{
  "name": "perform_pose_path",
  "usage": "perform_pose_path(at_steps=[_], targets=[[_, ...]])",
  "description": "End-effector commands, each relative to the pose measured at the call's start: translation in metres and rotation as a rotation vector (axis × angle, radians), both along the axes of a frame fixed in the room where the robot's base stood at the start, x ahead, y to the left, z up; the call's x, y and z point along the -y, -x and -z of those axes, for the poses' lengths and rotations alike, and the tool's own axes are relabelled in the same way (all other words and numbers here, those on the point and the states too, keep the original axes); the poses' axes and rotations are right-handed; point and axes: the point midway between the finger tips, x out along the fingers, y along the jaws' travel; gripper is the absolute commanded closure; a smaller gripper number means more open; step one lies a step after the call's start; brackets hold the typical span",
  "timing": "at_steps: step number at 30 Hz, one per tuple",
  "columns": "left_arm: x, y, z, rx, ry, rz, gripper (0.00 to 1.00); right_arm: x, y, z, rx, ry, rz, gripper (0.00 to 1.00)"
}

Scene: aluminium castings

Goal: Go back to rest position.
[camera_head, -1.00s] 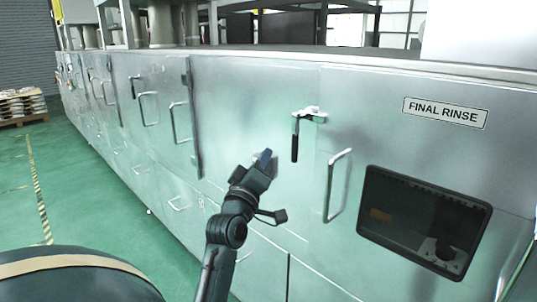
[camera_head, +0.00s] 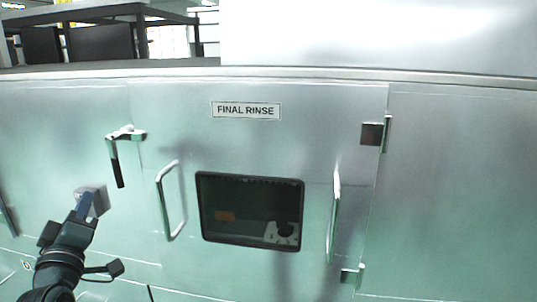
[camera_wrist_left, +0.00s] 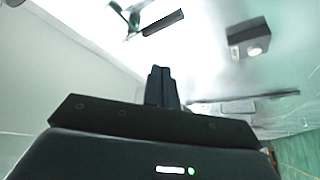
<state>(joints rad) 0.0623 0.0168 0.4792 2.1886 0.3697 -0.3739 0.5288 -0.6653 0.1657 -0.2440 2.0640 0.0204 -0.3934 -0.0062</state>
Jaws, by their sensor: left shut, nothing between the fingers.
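My left gripper (camera_head: 84,205) is in the lower left of the head view, in front of the metal panel beside the final rinse door (camera_head: 320,140). Its fingers are closed together with nothing between them. They also show shut in the left wrist view (camera_wrist_left: 161,75). The black-handled latch (camera_head: 119,160) on the panel hangs down, above and to the right of the gripper, apart from it. My right gripper is in neither view.
The door carries a "FINAL RINSE" label (camera_head: 246,110), a dark window (camera_head: 250,210) and two upright bar handles, one on the left (camera_head: 168,203) and one on the right (camera_head: 334,215). Hinges (camera_head: 372,133) are on its right side. The machine wall fills most of the view.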

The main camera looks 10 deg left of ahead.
Motion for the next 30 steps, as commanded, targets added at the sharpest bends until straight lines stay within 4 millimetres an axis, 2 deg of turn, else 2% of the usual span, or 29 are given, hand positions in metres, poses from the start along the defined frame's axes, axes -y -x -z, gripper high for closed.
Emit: perform_pose_path(at_steps=[4, 8, 12, 15, 18, 21, 24, 27, 30], targets=[[0.045, -0.01, 0.066, -0.208, -0.14, 0.07, 1.0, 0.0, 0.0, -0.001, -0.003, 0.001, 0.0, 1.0], [0.102, -0.001, 0.148, -0.431, -0.317, 0.177, 1.0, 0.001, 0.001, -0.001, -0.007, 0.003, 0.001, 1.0], [0.162, 0.034, 0.231, -0.631, -0.496, 0.32, 1.0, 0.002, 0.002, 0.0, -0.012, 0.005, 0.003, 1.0], [0.202, 0.071, 0.281, -0.745, -0.612, 0.43, 1.0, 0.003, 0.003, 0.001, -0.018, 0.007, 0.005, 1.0], [0.234, 0.11, 0.318, -0.826, -0.704, 0.533, 1.0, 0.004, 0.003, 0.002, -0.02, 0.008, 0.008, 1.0], [0.257, 0.142, 0.342, -0.876, -0.768, 0.613, 1.0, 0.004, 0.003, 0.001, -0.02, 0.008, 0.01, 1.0], [0.271, 0.162, 0.355, -0.902, -0.806, 0.661, 1.0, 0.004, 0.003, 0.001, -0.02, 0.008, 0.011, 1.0], [0.276, 0.17, 0.359, -0.911, -0.822, 0.681, 1.0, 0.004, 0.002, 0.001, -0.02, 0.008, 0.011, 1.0], [0.276, 0.17, 0.359, -0.911, -0.822, 0.681, 1.0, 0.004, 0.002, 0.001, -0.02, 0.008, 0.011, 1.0]])
